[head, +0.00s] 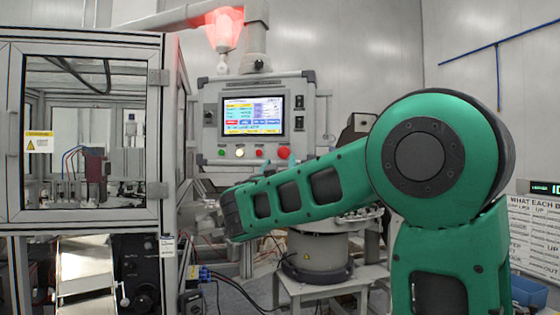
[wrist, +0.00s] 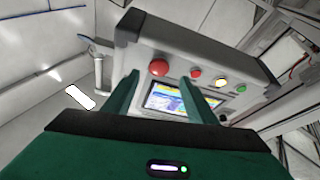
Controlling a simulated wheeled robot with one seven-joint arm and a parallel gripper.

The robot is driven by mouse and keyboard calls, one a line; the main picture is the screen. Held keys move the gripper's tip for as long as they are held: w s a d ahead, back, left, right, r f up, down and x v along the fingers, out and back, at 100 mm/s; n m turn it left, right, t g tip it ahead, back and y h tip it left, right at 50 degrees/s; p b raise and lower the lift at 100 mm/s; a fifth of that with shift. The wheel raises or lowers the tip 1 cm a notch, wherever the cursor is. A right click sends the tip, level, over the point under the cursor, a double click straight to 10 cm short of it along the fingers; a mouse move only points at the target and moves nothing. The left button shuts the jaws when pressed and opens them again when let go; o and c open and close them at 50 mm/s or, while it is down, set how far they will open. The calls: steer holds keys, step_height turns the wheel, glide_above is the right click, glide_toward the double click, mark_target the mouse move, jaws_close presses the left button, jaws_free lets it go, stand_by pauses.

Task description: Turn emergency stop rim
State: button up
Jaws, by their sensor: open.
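The emergency stop (head: 283,153) is the large red mushroom button at the lower right of the control panel (head: 213,150) in the head view. In the wrist view the emergency stop (wrist: 159,68) shows just beyond and between my fingers, nearer the left one. My gripper (wrist: 161,80) is open and empty, its two green fingers apart. I cannot tell how far the fingertips are from the button. The rim's details are too small to see. In the head view my forearm reaches left below the panel, and my gripper is not clearly seen there.
Beside the emergency stop are a smaller red button (head: 259,153), a yellow-white one (head: 239,152) and a green one (head: 221,153). The lit screen (head: 252,115) is above them. A glazed machine cabinet (head: 163,120) stands left. A round feeder (head: 318,250) stands below the panel. A red lamp (head: 224,28) glows above.

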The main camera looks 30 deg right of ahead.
mark_target(283, 154)
steer(key=shift+x, duration=3.2)
